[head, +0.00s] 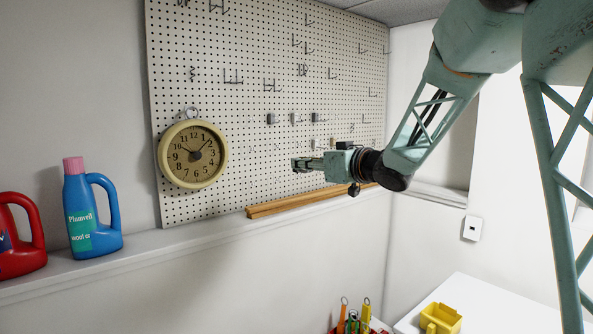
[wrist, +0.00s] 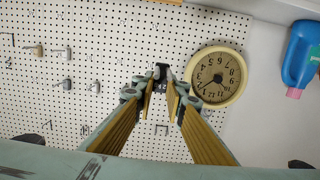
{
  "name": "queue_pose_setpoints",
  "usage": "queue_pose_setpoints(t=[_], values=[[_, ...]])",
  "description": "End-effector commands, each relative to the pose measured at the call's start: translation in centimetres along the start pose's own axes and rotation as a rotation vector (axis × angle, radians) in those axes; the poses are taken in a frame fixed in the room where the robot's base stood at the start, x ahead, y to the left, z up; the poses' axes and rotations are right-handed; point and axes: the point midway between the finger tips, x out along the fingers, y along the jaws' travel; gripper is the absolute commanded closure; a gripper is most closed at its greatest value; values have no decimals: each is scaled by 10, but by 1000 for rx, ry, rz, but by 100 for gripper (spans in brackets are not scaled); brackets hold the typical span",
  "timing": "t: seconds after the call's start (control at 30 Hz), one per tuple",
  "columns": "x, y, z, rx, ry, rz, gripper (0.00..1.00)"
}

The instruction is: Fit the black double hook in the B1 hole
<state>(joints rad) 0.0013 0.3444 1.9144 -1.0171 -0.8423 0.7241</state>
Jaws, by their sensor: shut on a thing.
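My gripper (head: 300,164) is in front of the lower middle of the pegboard (head: 240,85), to the right of the clock. In the wrist view, its fingers (wrist: 161,92) close around a small dark piece (wrist: 161,71) at their tips, which looks like the black double hook. Its prongs are mostly hidden by the fingers, and I cannot tell whether it touches the board. In the head view the held piece is too small to make out. I cannot read a B1 label in either view.
A round clock (head: 193,154) hangs left of my gripper. Several hooks and small holders are on the board above and right. A wooden rail (head: 300,203) runs below. A blue bottle (head: 90,215) and a red bottle (head: 20,240) stand on the ledge at left.

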Motion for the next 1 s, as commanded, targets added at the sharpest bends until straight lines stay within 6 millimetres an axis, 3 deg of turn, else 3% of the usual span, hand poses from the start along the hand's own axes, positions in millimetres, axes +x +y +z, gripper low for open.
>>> queue_pose_setpoints(t=[0.2,0.57,1.0], values=[[-11,-2,-7,-1,-1,-1,100],[-12,-3,-8,-1,-1,-1,100],[1,-3,-9,-1,-2,-2,100]])
